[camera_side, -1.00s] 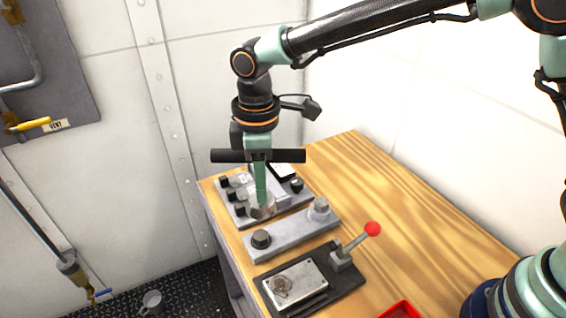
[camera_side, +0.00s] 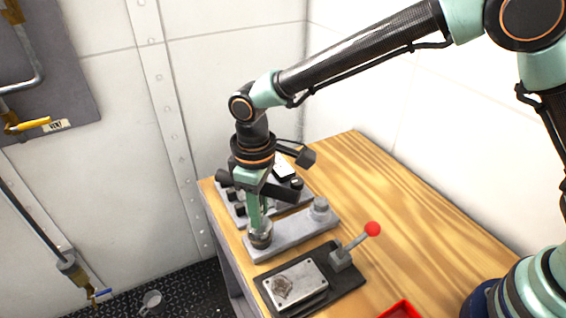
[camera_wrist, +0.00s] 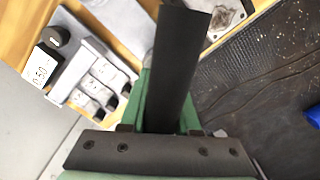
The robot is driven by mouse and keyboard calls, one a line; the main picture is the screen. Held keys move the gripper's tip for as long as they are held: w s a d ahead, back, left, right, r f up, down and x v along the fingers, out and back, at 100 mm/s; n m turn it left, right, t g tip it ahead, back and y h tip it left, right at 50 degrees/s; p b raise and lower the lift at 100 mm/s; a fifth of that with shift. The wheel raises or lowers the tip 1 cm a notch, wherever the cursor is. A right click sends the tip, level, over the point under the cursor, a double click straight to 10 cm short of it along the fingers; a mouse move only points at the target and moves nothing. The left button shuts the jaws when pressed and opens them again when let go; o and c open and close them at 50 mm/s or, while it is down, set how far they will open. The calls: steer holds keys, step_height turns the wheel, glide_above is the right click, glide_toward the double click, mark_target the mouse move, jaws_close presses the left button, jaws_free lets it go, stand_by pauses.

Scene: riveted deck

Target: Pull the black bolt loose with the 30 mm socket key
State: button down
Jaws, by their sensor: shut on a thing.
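My gripper (camera_side: 256,192) is shut on the black crossbar of the socket key (camera_side: 286,192). The crossbar runs between my green fingers in the wrist view (camera_wrist: 182,65). The key hangs upright below my gripper, its metal socket at the near left end of the grey bar (camera_side: 290,234). The socket is right at the black bolt (camera_side: 261,244), which is mostly hidden by it. I cannot tell how far the socket sits over the bolt head. A paler grey bolt (camera_side: 320,205) stands at the bar's other end.
Behind the bar is a grey unit with black knobs (camera_side: 240,209) and labelled blocks, one marked 0.50 (camera_wrist: 40,73). In front is a dark fixture with a metal plate (camera_side: 296,284) and a red-knobbed lever (camera_side: 372,229). A red tray (camera_side: 402,309) is at the front. The wooden bench is clear on the right.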

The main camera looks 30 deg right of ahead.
steer(key=m, duration=1.2)
steer(key=shift+a, duration=0.1)
steer(key=shift+f, duration=1.3)
stand_by(1.1)
steer(key=shift+n, duration=2.6)
steer(key=shift+m, duration=0.3)
steer(key=shift+r, duration=2.85)
